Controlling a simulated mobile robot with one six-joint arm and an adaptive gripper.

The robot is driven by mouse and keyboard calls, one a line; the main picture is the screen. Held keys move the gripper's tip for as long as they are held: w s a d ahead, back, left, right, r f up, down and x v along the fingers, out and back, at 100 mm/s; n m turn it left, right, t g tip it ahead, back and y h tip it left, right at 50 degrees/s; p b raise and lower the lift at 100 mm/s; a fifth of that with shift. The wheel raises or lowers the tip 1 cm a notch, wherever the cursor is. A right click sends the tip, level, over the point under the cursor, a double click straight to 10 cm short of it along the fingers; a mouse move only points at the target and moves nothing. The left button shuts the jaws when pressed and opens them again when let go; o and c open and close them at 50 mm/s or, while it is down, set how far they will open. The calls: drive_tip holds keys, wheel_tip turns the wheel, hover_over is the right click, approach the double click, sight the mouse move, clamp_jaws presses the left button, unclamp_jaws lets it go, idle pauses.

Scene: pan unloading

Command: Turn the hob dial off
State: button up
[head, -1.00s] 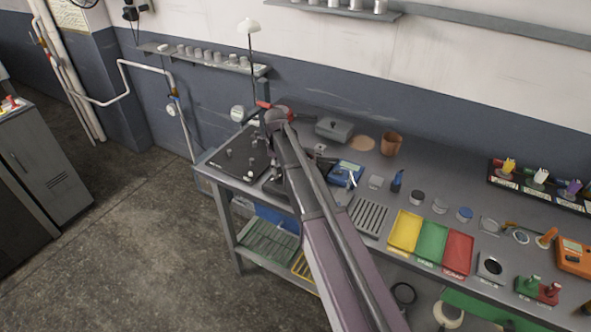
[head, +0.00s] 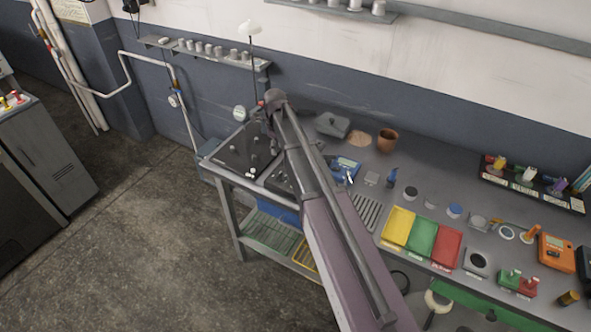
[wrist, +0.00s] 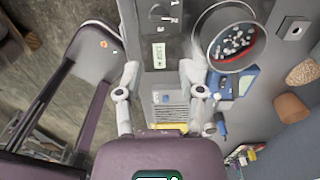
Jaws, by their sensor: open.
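The hob dial appears in the wrist view as a dark knob (wrist: 165,15) on a grey panel (wrist: 147,33) near the top edge. The picture is too small to read its setting. A round pan (wrist: 201,47) with pale pieces and a red band inside stands just right of the dial. My gripper (wrist: 159,70) is open and empty, its fingers apart on either side of the panel's labelled strip, below the dial in the picture. In the head view my gripper is at the far end of the arm, mostly hidden, and the dial cannot be made out.
A blue device (wrist: 238,84) lies right of my right finger. A brown pot (head: 387,141) and a grey lidded box (head: 332,125) stand farther back. Yellow (head: 398,227), green (head: 422,238) and red (head: 447,248) trays lie on the bench to the right.

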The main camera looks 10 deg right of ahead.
drive_tip(key=s+d+f+n+b, duration=0.1)
drive_tip(key=s+d+n, duration=0.1)
drive_tip(key=s+n, duration=0.4)
drive_tip(key=s+d+f+n+b, duration=0.1)
drive_tip(key=s+d+n+b, duration=0.1)
drive_tip(key=s+n, duration=0.4)
drive_tip(key=shift+f, duration=0.25)
idle(0.5)
drive_tip(key=w+a+r+n+p, duration=0.1)
drive_tip(key=w+a+n, duration=0.1)
drive_tip(key=w, duration=0.4)
drive_tip(key=w+a+r+n+p, duration=0.1)
drive_tip(key=w+a+r+n, duration=0.1)
drive_tip(key=w, duration=0.4)
drive_tip(key=shift+n+p, duration=0.4)
drive_tip(key=shift+n, duration=0.1)
drive_tip(key=shift+f, duration=0.25)
